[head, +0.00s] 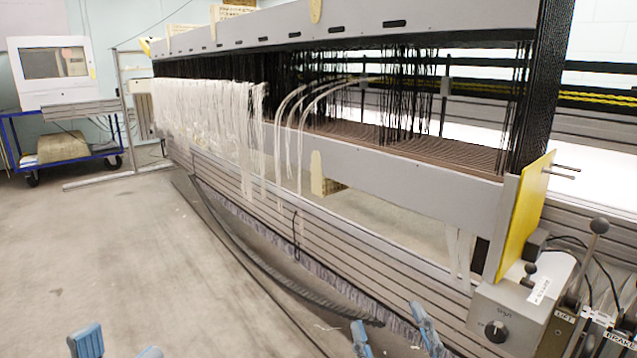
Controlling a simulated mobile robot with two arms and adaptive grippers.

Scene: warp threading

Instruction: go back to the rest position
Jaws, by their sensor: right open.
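My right gripper (394,335) shows at the bottom centre, with its two blue fingertips apart and nothing between them. It is over the floor in front of the loom, left of the grey control box (515,312). My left gripper (119,347) shows at the bottom left. Its two blue fingertips are also apart, one of them barely in the picture, with nothing seen between them. The rest of both grippers is below the picture's edge.
The long grey loom (400,178) runs from the far left to the near right, with white threads (210,112) hanging from it. A black cable or hose (262,268) lies along its base. A blue cart (68,150) stands at the far left. The left floor is clear.

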